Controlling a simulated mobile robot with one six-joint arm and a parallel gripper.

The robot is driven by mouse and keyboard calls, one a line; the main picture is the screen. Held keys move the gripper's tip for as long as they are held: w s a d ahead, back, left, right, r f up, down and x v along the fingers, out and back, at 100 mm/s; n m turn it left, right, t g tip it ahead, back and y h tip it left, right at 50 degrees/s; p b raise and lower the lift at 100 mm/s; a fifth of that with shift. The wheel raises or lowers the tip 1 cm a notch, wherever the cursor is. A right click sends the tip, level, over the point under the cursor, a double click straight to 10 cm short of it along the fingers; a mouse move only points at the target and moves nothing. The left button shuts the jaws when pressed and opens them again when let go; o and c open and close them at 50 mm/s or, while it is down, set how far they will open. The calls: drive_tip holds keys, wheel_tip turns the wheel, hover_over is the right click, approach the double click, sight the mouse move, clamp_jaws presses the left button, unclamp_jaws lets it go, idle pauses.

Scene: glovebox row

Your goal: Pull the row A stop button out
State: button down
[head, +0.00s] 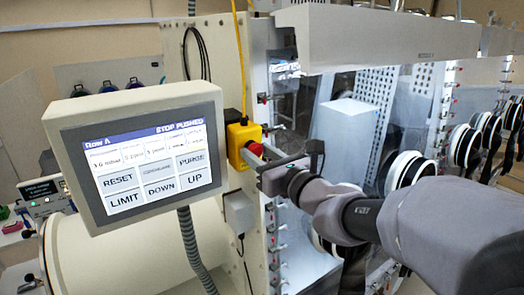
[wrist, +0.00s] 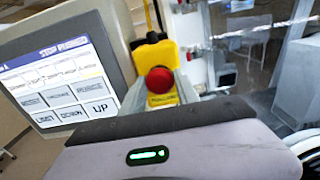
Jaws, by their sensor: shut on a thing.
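The row A stop button is a red knob (head: 254,149) on a yellow box (head: 238,133) fixed to the cream panel edge, right of the touch screen. In the wrist view the red knob (wrist: 160,79) faces me, with the yellow box (wrist: 155,54) behind it. My gripper (head: 257,153) reaches in from the right. Its grey fingers (wrist: 161,88) lie on either side of the knob and are shut on it. The touch screen (head: 150,165) reads "Row A" and "STOP PUSHED". The fingers partly hide the knob's sides.
The screen's casing (head: 215,95) stands close left of the box. A yellow cable (head: 239,60) runs up from the box. A small grey box (head: 239,212) sits below. The glovebox window and round glove ports (head: 410,170) are to the right, near my arm.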

drive_tip(key=shift+b+v, duration=0.45)
drive_tip(key=shift+v, duration=0.35)
drive_tip(key=c, duration=1)
unclamp_jaws()
drive_tip(key=shift+f, duration=0.1)
drive_tip(key=shift+c, duration=0.2)
drive_tip(key=shift+o, duration=0.6)
drive_tip(key=shift+s+d, duration=0.1)
drive_tip(key=shift+s, duration=0.05)
drive_tip(key=b+v, duration=0.3)
drive_tip(key=v, duration=1.4)
drive_tip(key=shift+s+d, duration=0.15)
drive_tip(key=shift+d, duration=0.05)
